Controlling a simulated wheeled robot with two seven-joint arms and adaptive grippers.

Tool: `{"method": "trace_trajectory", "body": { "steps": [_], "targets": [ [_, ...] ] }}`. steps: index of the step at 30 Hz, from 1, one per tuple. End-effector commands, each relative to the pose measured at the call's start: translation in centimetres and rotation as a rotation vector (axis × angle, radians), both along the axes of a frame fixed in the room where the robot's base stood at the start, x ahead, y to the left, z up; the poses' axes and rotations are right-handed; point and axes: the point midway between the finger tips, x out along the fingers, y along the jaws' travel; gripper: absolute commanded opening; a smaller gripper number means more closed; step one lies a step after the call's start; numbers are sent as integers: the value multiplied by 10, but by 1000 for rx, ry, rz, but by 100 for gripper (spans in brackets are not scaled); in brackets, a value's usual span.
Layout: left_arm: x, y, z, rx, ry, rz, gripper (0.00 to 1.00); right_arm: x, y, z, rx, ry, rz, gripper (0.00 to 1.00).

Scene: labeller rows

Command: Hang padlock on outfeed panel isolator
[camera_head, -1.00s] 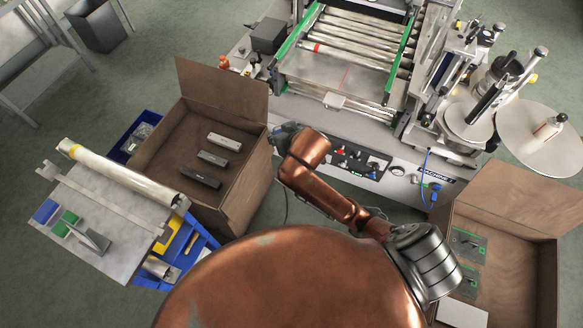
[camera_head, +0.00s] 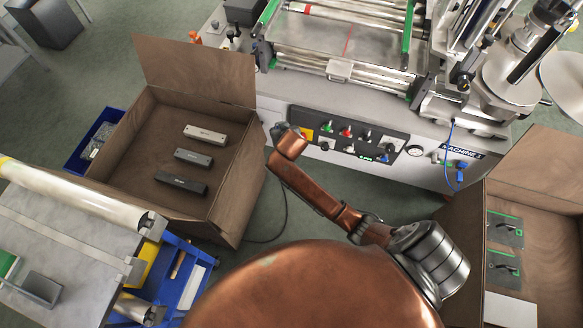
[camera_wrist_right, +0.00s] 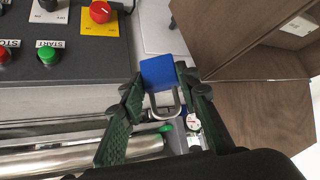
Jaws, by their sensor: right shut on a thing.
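My right gripper (camera_wrist_right: 160,105) is shut on a blue padlock (camera_wrist_right: 158,72). The padlock's metal shackle points back toward the wrist camera. In the head view this gripper (camera_head: 280,130) is small and dark at the end of my copper arm, by the left end of the machine's control panel (camera_head: 345,133); the padlock cannot be made out there. A red rotary isolator on a yellow plate (camera_wrist_right: 101,13) sits on the panel in the wrist view, up and left of the padlock and apart from it. It also shows in the head view (camera_head: 306,135). My left gripper is not in view.
An open cardboard box (camera_head: 245,195) with several dark and grey bars stands left of the gripper, its wall close. Another cardboard box (camera_head: 465,245) is at the right. Green and red START and STOP buttons (camera_wrist_right: 47,54) sit beside the isolator.

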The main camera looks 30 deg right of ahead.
Motion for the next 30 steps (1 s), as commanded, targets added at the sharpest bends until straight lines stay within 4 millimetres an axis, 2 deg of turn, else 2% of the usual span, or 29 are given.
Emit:
{"method": "trace_trajectory", "body": {
  "steps": [1, 9, 12, 15, 18, 21, 24, 30],
  "targets": [
    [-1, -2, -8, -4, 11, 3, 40, 1, -7, -47, 0, 16, -9, 1],
    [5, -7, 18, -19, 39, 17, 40, 2, -38, -197, -1, 17, -37, 1],
    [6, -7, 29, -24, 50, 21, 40, -3, -47, -250, -1, 17, -41, 1],
    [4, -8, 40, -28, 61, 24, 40, -9, -55, -293, 0, 15, -43, 1],
    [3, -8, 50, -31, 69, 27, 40, -15, -60, -325, 0, 11, -42, 1],
    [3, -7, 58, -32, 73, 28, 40, -18, -64, -343, 0, 4, -42, 1],
    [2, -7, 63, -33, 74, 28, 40, -20, -65, -351, -1, 0, -41, 1],
    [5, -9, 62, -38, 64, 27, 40, -17, -69, -352, -1, -3, -40, 1]
  ]
}}
